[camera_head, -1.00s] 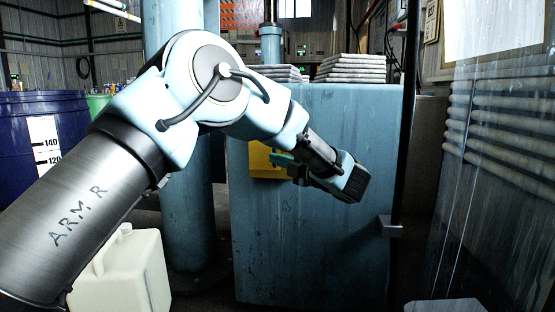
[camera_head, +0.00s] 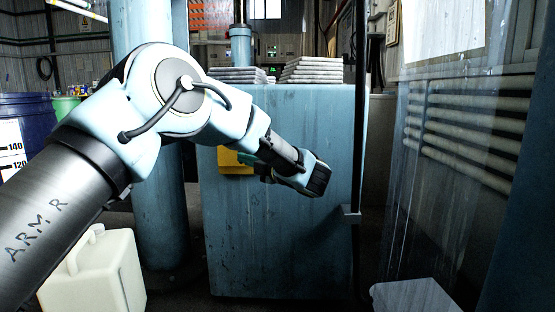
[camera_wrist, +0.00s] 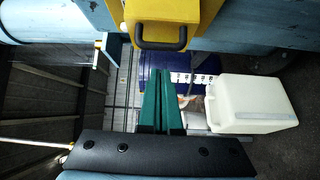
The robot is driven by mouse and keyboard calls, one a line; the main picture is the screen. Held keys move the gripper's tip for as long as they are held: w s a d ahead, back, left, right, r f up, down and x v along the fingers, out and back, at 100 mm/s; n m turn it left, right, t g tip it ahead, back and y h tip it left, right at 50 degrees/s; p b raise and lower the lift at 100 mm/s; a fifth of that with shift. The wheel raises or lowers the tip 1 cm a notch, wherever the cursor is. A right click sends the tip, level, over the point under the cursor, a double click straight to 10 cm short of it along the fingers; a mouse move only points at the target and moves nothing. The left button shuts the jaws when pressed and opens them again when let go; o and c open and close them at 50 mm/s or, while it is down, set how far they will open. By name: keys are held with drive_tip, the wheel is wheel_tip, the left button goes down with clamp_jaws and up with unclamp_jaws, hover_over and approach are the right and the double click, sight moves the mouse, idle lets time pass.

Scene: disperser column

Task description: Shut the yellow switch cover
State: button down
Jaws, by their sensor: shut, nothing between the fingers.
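The yellow switch cover (camera_head: 232,163) is on the front face of the blue cabinet (camera_head: 280,240), partly hidden behind my gripper in the head view. In the wrist view the yellow cover (camera_wrist: 195,12) fills the top middle, with a black bar handle (camera_wrist: 161,44) on its lower edge. I cannot tell how far the cover stands open. My gripper (camera_wrist: 163,72) has green fingers that are shut together and empty. In the wrist picture the fingertips lie just below the handle, with a small gap between them. In the head view my gripper (camera_head: 246,159) overlaps the cover's right part.
A white jerrycan (camera_head: 95,275) stands on the floor at lower left; it also shows in the wrist view (camera_wrist: 250,104). A blue barrel (camera_head: 30,125) is at far left. Stacked slabs (camera_head: 310,70) lie on the cabinet. A dark post (camera_head: 357,120) stands at its right edge.

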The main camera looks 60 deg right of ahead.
drive_tip(key=s+d+p, duration=0.1)
drive_tip(key=s+d, duration=0.4)
drive_tip(key=s, duration=0.1)
drive_tip(key=shift+d+p, duration=0.3)
drive_tip(key=shift+p, duration=0.05)
drive_tip(key=shift+s, duration=0.1)
